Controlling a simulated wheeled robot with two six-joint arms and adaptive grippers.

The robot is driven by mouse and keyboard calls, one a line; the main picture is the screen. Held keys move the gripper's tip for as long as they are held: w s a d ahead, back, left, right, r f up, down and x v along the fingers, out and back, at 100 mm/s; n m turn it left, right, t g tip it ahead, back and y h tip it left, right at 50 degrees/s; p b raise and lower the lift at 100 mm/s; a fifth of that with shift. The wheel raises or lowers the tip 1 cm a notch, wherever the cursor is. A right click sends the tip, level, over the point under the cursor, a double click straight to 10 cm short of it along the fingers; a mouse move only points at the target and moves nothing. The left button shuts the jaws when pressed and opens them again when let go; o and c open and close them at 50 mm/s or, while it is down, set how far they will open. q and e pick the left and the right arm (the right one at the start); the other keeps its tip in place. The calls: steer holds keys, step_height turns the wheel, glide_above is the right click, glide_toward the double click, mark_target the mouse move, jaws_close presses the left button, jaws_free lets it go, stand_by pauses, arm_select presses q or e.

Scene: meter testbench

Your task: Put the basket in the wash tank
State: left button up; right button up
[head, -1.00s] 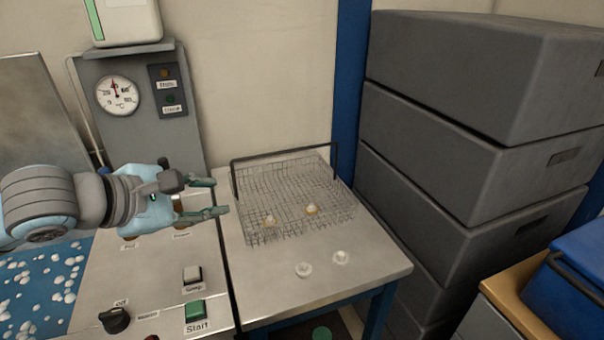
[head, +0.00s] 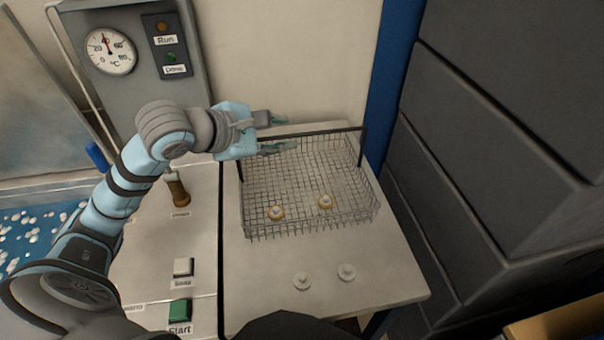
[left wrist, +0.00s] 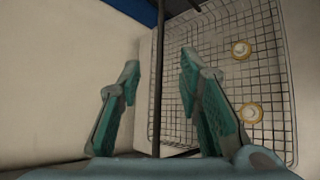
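The wire basket (head: 305,188) stands on a pale metal table. Its dark handle (head: 330,131) is raised along the back side. Two small white-and-yellow pieces lie inside it. My left gripper (head: 279,132) is open and empty at the handle's left part. In the left wrist view the handle bar (left wrist: 158,110) runs between the two spread fingers of the left gripper (left wrist: 160,68), with no visible grip on it. The wash tank (head: 22,232), blue with white foam, shows at the left edge, partly hidden by my left arm. My right gripper is not in view.
Grey stacked boxes (head: 480,150) stand close on the right.

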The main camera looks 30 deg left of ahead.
mark_target(300, 135)
arm_select(q)
steer(key=x, duration=0.9)
steer(key=shift+a+f, duration=0.3)
steer(key=shift+f, duration=0.05)
jaws_close()
steer(key=shift+r, duration=0.1)
